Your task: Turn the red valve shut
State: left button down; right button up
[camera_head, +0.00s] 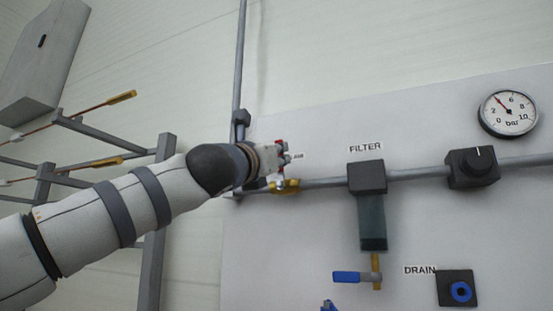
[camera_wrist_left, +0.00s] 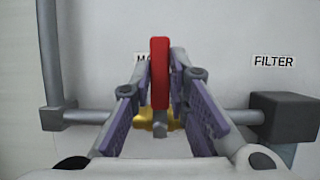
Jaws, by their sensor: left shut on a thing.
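The red valve handle (camera_wrist_left: 160,72) stands upright in the left wrist view, across the line of the horizontal pipe. Its brass body (camera_wrist_left: 172,119) sits on the pipe behind the fingers, and the brass also shows in the head view (camera_head: 287,187). My left gripper (camera_wrist_left: 160,95) is shut on the red handle, with one purple finger pad on each side of it. In the head view my left gripper (camera_head: 281,157) hides most of the handle. A label behind the handle is partly covered. My right gripper is in neither view.
Right of the valve, the filter (camera_head: 367,177) sits on the same pipe, with a blue-handled tap (camera_head: 347,277) below. Further right are a black knob (camera_head: 473,166), a gauge (camera_head: 508,113) and a drain fitting (camera_head: 460,290). A grey rack (camera_head: 158,225) stands left.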

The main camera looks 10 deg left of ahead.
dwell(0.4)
pick_arm(q)
jog(key=c, duration=1.5)
grip_release()
jog(key=shift+c, duration=0.2)
jog(key=v, duration=1.2)
